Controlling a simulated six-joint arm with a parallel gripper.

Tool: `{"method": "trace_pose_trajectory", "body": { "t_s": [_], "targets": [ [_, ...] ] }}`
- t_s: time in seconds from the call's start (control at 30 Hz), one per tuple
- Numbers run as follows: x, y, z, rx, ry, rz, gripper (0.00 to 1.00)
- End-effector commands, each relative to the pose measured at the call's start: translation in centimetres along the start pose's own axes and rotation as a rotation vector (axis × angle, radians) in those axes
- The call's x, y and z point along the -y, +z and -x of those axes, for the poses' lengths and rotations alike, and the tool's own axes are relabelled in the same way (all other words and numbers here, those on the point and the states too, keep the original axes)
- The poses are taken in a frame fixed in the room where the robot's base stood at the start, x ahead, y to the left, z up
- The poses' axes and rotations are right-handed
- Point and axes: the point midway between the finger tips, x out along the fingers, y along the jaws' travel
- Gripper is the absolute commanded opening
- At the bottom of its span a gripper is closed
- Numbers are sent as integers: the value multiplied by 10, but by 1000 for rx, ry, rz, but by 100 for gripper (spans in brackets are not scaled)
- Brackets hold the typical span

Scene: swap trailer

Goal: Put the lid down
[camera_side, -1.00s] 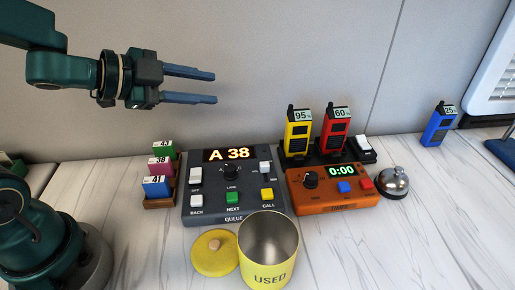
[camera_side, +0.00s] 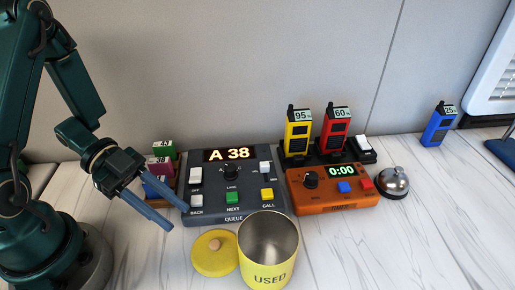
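The yellow lid (camera_side: 209,262) with a round wooden knob (camera_side: 214,244) lies flat on the table. It is just left of the yellow can (camera_side: 268,262) marked USED, which stands upright with its top open. My gripper (camera_side: 178,216) is open and empty, its two blue fingers pointing down and to the right. It is above and to the left of the lid, apart from it, near the left edge of the queue console.
The grey queue console (camera_side: 228,211) reads A 38. Ticket blocks (camera_side: 163,147) stand left of it, partly behind my gripper. Right are the orange timer (camera_side: 330,198), a silver bell (camera_side: 393,182), yellow (camera_side: 297,132) and red (camera_side: 335,129) radios, and a blue radio (camera_side: 438,126).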

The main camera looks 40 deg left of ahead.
Motion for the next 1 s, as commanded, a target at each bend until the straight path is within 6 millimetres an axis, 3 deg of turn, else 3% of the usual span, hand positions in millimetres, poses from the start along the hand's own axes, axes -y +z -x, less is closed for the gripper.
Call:
{"method": "trace_pose_trajectory", "body": {
  "t_s": [0.1, 0.37, 0.7, 1.0],
  "targets": [
    [-1, 0, -18, -1, 7, 2, 37],
    [0, 1, -34, 3, 3, 0, 37],
    [2, 3, -75, 3, 5, -2, 37],
    [4, 3, -83, 4, -1, -2, 37]
  ]
}}
